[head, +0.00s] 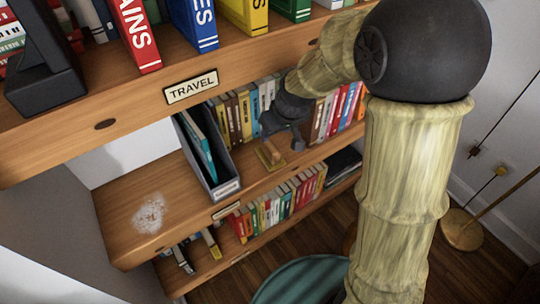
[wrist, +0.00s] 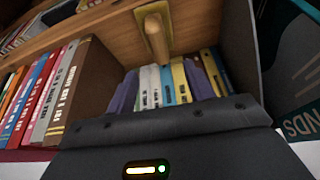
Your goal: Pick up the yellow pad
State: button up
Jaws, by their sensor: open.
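A small pad with a pale yellow base and an upright wooden handle, which I take for the yellow pad (head: 270,156), stands on the middle shelf board, just right of the grey magazine file. In the wrist view the yellow pad (wrist: 155,36) shows at the top centre, its handle pointing toward the camera. My gripper (head: 283,139) is open, just above and beside the handle. Nothing shows held between its fingers, and I cannot tell whether they touch the handle. In the wrist view only its dark body fills the bottom; the fingertips are not clear.
The grey magazine file (head: 222,180) stands close on the pad's left. A row of books (head: 240,112) stands behind. The upper shelf (head: 130,110) with its TRAVEL label overhangs close by. A white smudge (head: 150,213) marks the bare left part of the middle shelf.

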aim_at(271, 145)
jog(key=shift+b+x, duration=0.8)
jog(key=shift+x, duration=2.6)
jog(key=b+x, duration=0.1)
jog(key=x, duration=0.4)
jog(key=shift+s+d+f+b, duration=0.15)
jog(key=shift+f+b, duration=0.05)
jog(key=shift+b, duration=0.1)
jog(key=shift+c, duration=0.4)
jog(key=c, duration=1)
